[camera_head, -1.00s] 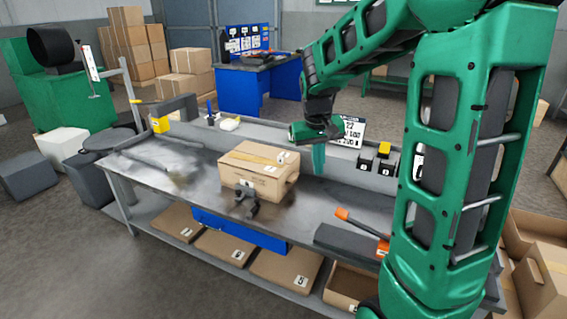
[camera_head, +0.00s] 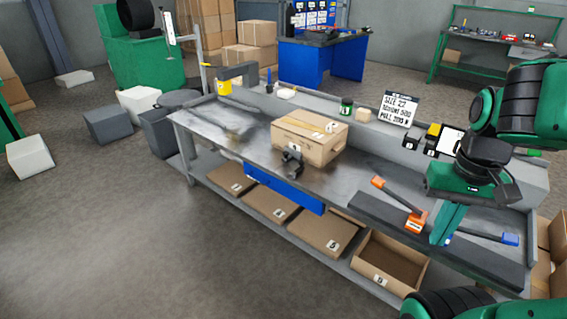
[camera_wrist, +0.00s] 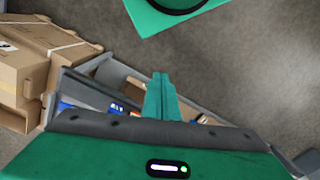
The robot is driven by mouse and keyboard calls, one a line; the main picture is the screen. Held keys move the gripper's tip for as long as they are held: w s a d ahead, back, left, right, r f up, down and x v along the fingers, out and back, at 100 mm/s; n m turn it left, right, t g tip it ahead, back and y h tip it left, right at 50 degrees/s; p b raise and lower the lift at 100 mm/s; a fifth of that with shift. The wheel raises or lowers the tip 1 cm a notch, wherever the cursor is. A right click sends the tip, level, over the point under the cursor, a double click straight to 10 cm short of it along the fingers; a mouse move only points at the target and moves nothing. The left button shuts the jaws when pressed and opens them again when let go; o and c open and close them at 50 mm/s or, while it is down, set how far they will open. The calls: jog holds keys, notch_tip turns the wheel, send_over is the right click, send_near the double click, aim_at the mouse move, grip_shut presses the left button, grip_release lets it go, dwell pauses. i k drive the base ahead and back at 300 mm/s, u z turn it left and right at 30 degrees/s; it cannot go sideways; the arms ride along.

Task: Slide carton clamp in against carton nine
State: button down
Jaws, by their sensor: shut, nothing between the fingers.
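A closed brown carton (camera_head: 306,140) sits on the grey workbench (camera_head: 245,150); its small label is too small to read, so I cannot confirm it is carton nine. A dark clamp (camera_head: 292,163), which looks like the carton clamp, stands in front of the carton's near face. Whether it touches the carton I cannot tell. My gripper (camera_head: 443,228) is at the bench's right end, well right of the carton and clamp. Its green fingers are together and empty, pointing down. In the wrist view the closed fingers (camera_wrist: 162,98) show, with neither clamp nor bench carton clearly visible.
An orange-handled tool (camera_head: 398,202) lies near my gripper, with a blue-ended one (camera_head: 508,238) beyond. A sign (camera_head: 398,110) and small dark boxes (camera_head: 420,140) line the bench's back. Cartons (camera_head: 328,232) fill the lower shelf. The bench left of the carton looks mostly clear.

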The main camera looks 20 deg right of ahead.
aim_at(289, 156)
jog(key=z, duration=0.5)
jog(key=i, duration=0.75)
jog(key=u, duration=0.6)
jog(key=i, duration=0.55)
jog(key=u, duration=0.45)
